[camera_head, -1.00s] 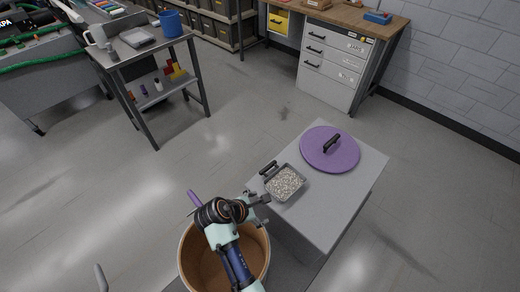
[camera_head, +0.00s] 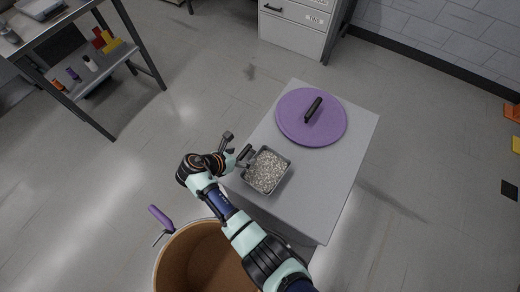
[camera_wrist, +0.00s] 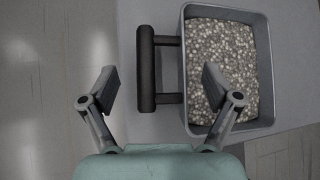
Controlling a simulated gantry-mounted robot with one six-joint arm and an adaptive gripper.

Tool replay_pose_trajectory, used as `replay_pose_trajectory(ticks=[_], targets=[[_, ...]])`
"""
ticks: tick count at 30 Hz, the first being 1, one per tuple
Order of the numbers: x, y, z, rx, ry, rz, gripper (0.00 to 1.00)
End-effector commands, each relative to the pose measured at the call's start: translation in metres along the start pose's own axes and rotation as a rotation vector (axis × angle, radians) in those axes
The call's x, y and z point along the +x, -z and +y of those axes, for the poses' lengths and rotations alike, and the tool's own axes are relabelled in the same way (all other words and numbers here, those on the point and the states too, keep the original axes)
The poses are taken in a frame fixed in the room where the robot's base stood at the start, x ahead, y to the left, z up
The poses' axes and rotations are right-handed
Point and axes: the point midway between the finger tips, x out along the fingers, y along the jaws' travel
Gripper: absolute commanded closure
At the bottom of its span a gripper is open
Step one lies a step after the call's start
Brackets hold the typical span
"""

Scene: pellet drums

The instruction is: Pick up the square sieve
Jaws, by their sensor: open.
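The square sieve (camera_head: 265,171) is a grey square pan with a black handle, filled with pale pellets, on the grey stand (camera_head: 330,185). In the wrist view the sieve (camera_wrist: 188,60) is at the upper right, with its handle (camera_wrist: 147,72) to its left. My gripper (camera_wrist: 158,80) is open and empty, with one finger on each side of the handle in the picture. The right finger overlaps the pan's near part in view. In the head view my gripper (camera_head: 236,147) is by the handle side of the sieve; its height above the handle is unclear.
A purple round lid (camera_head: 292,124) with a black handle lies behind the sieve. An open brown drum (camera_head: 195,255) stands at the front, with a purple-handled tool (camera_head: 160,217) at its rim. A metal table (camera_head: 75,50) is at the upper left. Open floor lies between.

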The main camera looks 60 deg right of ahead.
Motion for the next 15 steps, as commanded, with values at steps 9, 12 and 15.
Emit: replay_pose_trajectory(ticks=[9,12,15], targets=[[0.042,0.004,-0.001,0.0,0.0,0.0,0.11],[0.041,0.004,-0.001,0.0,0.0,0.0,0.11],[0.041,0.004,-0.001,0.0,0.0,0.0,0.25]])
